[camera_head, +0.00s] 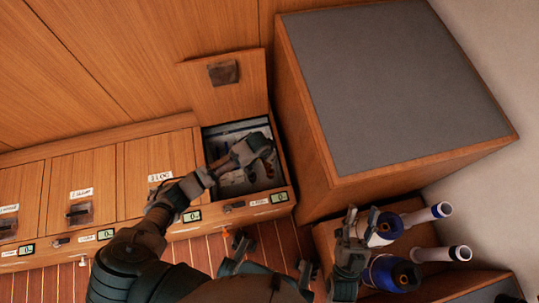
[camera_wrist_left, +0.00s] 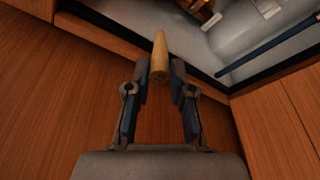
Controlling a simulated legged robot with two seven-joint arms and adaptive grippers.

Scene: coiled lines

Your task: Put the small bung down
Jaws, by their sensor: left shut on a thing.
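The small bung (camera_wrist_left: 159,60), a tapered pale wooden plug, is pinched between the fingertips of my left gripper (camera_wrist_left: 158,82) in the left wrist view. Its narrow end points away from the gripper. In the head view my left gripper (camera_head: 258,148) is over the open locker (camera_head: 279,160) and hides the bung. My right gripper (camera_head: 351,225) is low on the right in the head view, close beside blue and white fittings; I cannot tell whether its fingers are open or shut.
The locker's lid (camera_head: 228,98) stands raised behind it. Light-coloured contents and a dark bar (camera_wrist_left: 270,48) show inside. Closed labelled lockers (camera_head: 85,185) run to the left. A tall grey-topped wooden box (camera_head: 390,80) stands to the right. Blue and white fittings (camera_head: 392,273) are at lower right.

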